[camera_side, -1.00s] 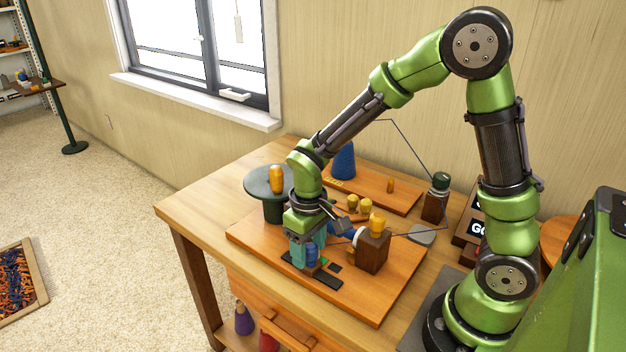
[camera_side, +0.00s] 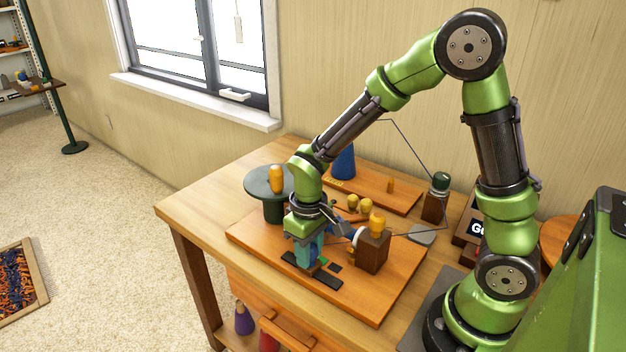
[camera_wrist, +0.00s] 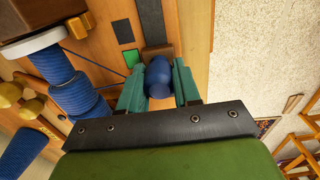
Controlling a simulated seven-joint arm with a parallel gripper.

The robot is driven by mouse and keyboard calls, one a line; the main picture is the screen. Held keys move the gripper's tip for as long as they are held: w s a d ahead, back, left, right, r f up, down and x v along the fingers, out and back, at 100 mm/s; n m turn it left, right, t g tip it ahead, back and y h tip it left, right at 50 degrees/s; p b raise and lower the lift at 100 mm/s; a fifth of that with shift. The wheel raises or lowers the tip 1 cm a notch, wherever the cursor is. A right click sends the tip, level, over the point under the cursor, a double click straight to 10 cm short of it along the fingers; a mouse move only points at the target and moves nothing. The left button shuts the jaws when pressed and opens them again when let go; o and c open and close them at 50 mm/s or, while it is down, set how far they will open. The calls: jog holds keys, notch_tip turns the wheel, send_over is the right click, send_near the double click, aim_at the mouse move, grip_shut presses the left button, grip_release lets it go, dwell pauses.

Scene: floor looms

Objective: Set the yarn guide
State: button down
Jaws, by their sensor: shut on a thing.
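In the wrist view the blue knob (camera_wrist: 159,78) of the yarn guide sits between the two teal fingers of my gripper (camera_wrist: 160,88), which is shut on it. A brown block (camera_wrist: 158,51) shows just beyond the knob, on the dark rail (camera_wrist: 151,20). A green square (camera_wrist: 131,57) and a dark square (camera_wrist: 123,32) lie beside the rail; the block is nearly level with the green one. In the side view my gripper (camera_side: 309,262) is low over the dark rail (camera_side: 325,282), and its fingers mostly hide the knob.
A wound blue spool (camera_wrist: 62,80) lies close beside my gripper, with a blue thread running toward the knob. A wooden block with a yellow knob (camera_side: 373,250) stands right of my gripper. A round dark-topped stand (camera_side: 258,180) and a blue cone (camera_side: 344,162) stand behind.

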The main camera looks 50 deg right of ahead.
aim_at(325, 279)
jog(key=shift+s+r, duration=0.1)
jog(key=shift+s, duration=1.9)
jog(key=c, duration=0.8)
grip_release()
notch_tip(325, 279, up, 17)
jog(key=shift+f, duration=0.1)
